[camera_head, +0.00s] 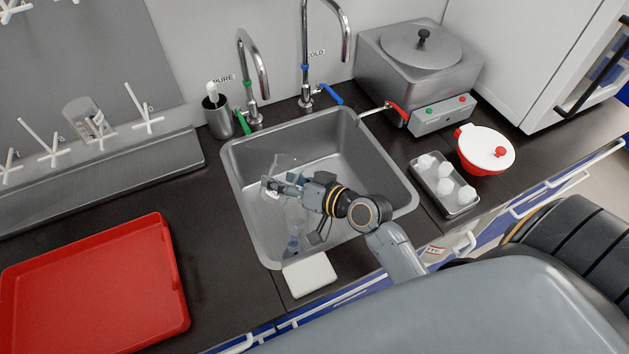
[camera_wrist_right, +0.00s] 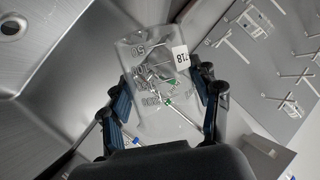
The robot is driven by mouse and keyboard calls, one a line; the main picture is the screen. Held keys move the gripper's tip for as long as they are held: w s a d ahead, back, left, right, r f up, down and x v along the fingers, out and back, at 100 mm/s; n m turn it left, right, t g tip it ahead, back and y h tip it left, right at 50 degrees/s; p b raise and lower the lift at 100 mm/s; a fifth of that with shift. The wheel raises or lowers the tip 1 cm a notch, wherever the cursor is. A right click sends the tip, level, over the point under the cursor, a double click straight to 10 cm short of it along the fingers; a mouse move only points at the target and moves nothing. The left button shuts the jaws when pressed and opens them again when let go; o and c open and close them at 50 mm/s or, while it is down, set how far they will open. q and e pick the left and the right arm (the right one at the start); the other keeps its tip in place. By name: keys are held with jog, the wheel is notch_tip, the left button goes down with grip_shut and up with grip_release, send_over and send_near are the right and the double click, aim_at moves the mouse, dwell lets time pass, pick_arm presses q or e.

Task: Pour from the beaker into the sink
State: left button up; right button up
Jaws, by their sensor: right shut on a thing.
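The clear glass beaker (camera_wrist_right: 150,60) has graduation marks and a white label reading 718 in the right wrist view. My right gripper (camera_wrist_right: 160,108) is shut on it, with one finger on each side. In the head view the right gripper (camera_head: 284,212) and the see-through beaker (camera_head: 290,216) are over the left part of the steel sink (camera_head: 385,195). The beaker looks tilted, but its exact angle is hard to tell. I cannot make out any liquid in it or falling from it. My left gripper is in neither view.
Two taps, labelled PURE (camera_head: 258,75) and COLD (camera_head: 306,60), stand behind the sink. A steel heated bath (camera_head: 385,65), a bottle tray (camera_head: 462,208) and a red-and-white bowl (camera_head: 488,150) are on the right. A red tray (camera_head: 95,290) and drying rack (camera_head: 110,160) are on the left.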

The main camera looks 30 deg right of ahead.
aim_at(268, 193)
jog(key=a+n+p, duration=0.1)
jog(key=p, duration=0.1)
jog(key=a+r+n+h+p, duration=0.1)
jog(key=p, duration=0.2)
jog(key=a+r+n+h+p, duration=0.1)
jog(key=p, duration=0.1)
jog(key=shift+s+a+r, duration=0.2)
jog(key=shift+s+a, duration=0.05)
jog(key=shift+s, duration=0.15)
jog(key=shift+s+a+n+h+p, duration=0.1)
jog(key=shift+a+n+h+p, duration=0.3)
jog(key=shift+n+h+p, duration=0.5)
